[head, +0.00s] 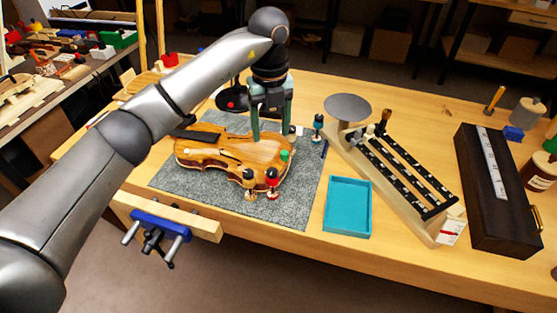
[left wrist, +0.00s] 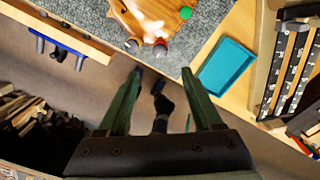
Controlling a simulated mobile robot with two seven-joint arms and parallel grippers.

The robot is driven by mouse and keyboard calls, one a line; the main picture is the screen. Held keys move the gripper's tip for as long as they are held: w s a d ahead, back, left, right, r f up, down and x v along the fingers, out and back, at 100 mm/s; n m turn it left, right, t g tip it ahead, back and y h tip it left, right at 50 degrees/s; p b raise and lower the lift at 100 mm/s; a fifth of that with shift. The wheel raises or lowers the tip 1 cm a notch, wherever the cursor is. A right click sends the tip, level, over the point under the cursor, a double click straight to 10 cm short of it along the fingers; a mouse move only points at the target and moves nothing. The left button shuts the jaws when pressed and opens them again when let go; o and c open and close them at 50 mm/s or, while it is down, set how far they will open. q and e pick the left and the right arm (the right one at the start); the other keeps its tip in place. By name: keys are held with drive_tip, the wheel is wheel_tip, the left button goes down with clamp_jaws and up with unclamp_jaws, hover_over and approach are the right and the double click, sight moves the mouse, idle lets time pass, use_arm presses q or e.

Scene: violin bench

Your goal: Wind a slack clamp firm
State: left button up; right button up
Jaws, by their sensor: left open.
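A violin body (head: 235,150) lies on a grey mat (head: 310,190); part of it also shows at the top of the left wrist view (left wrist: 148,15). Small spool clamps stand along its right and near edge: a black-topped clamp (head: 249,178), a red-topped clamp (head: 272,177) and a green-topped clamp (head: 285,156). Which of them is slack I cannot tell. A dark clamp (head: 318,122) stands apart near the mat's far right corner. My left gripper (head: 272,134) points down over the violin's far right side, open, with nothing seen between its fingers. My right gripper is not in view.
A turquoise tray (head: 348,207) lies right of the mat. Beyond it are a wooden rack with black strips (head: 410,177), a grey round disc (head: 347,107) and a long dark case (head: 490,190). A blue vise (head: 160,225) is on the bench's front edge.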

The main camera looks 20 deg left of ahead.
sight(272, 171)
use_arm(q)
wheel_tip(272, 171, down, 12)
drive_tip(key=shift+s+f+p, duration=0.1)
drive_tip(key=shift+s+p, duration=0.05)
drive_tip(key=shift+p, duration=0.55)
drive_tip(key=shift+c, duration=0.3)
clamp_jaws()
